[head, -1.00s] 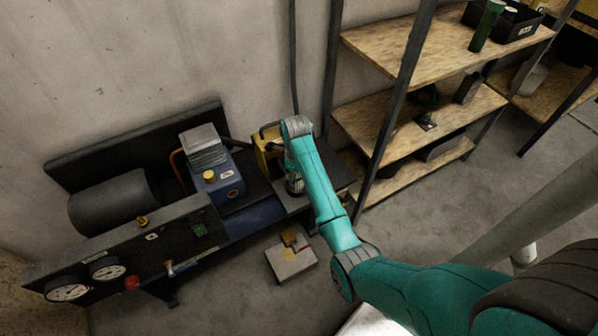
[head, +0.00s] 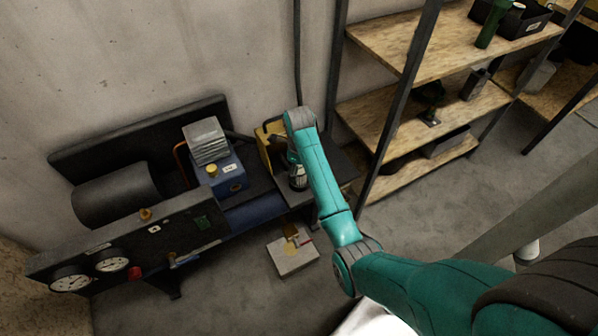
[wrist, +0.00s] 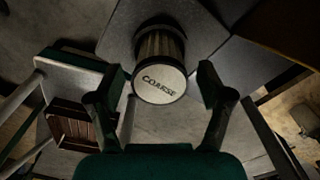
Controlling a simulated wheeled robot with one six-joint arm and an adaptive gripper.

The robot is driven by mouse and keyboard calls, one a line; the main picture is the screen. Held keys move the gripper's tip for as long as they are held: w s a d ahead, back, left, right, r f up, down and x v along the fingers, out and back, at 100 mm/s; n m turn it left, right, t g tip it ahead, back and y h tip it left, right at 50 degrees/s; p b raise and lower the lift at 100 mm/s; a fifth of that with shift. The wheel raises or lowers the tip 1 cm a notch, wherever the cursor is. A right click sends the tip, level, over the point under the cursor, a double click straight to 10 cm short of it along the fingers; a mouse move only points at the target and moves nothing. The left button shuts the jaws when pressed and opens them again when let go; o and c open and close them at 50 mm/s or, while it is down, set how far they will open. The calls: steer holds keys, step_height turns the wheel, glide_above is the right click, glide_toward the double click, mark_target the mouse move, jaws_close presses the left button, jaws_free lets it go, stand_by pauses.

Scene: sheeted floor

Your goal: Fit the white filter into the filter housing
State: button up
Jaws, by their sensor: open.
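A pleated cylinder with a pale round end marked COARSE (wrist: 161,85) sits between the finger tips of my gripper (wrist: 166,80) in the wrist view. It is the only filter-like cylinder I can make out, and its pleated side looks greyish brown in the dim light. My gripper is open around its near end, with gaps visible at both fingers. In the head view the cylinder (head: 298,178) stands on the dark bench end, partly behind my arm. I cannot clearly identify the filter housing; a yellow bracket-like part (head: 268,148) stands just behind the cylinder.
A blue unit with a grey finned top (head: 207,140), a dark tank (head: 115,195) and a gauge panel (head: 130,250) stand left along the bench. A shelf rack (head: 425,100) stands close on the right.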

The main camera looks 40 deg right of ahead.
step_height(320, 180, up, 6)
steer(key=shift+r, duration=0.1)
stand_by(0.7)
